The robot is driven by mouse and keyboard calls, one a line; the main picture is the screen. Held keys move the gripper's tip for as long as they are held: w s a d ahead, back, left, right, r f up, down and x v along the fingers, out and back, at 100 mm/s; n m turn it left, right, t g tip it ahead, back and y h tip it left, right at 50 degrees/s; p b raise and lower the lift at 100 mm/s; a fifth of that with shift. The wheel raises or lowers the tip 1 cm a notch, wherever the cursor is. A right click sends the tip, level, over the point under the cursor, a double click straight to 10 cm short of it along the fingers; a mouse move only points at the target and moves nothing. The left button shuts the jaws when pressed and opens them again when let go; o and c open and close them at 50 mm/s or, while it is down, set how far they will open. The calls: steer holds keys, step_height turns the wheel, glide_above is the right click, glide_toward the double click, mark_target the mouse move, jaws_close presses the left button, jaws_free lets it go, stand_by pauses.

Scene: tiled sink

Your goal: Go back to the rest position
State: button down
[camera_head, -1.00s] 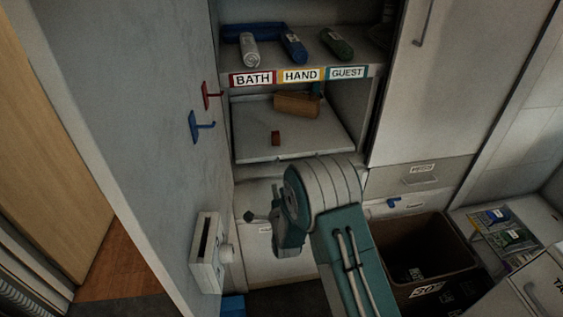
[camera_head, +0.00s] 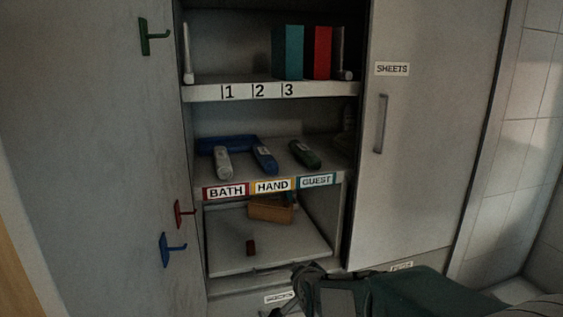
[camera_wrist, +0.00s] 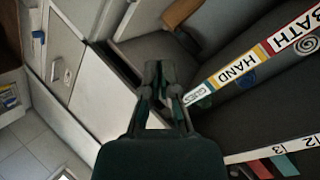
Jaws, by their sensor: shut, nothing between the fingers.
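My gripper (camera_wrist: 158,70) is shut and empty in the wrist view, its fingertips together in front of the lower cabinet shelves. In the head view my dark green arm lies across the bottom edge, just below the lowest shelf board (camera_head: 240,264), and the fingertips are hard to make out there. The wrist view is turned, with the HAND label (camera_wrist: 236,72) slanting right of the fingers. The gripper looks apart from the shelves, but the exact distance is unclear.
The open cabinet has a shelf labelled BATH, HAND and GUEST (camera_head: 316,181), holding several rolled bundles. Blue (camera_head: 172,249) and red (camera_head: 184,213) hooks stick out left. A closed SHEETS door (camera_head: 425,150) stands right.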

steer(key=s+d+r+n+g, duration=0.1)
steer(key=s+d, duration=0.3)
steer(key=s, duration=0.5)
steer(key=s+d+r+n+g+h, duration=0.1)
steer(key=s+d+r+n+g, duration=0.1)
steer(key=s, duration=0.8)
steer(key=s+d+r+n+g+h, duration=0.1)
steer(key=s+d+r+n+g, duration=0.1)
steer(key=s, duration=0.8)
steer(key=d+n+g, duration=0.1)
steer(key=d+n, duration=0.1)
steer(key=d, duration=0.1)
steer(key=shift+d+r, duration=0.2)
steer(key=shift+d, duration=0.1)
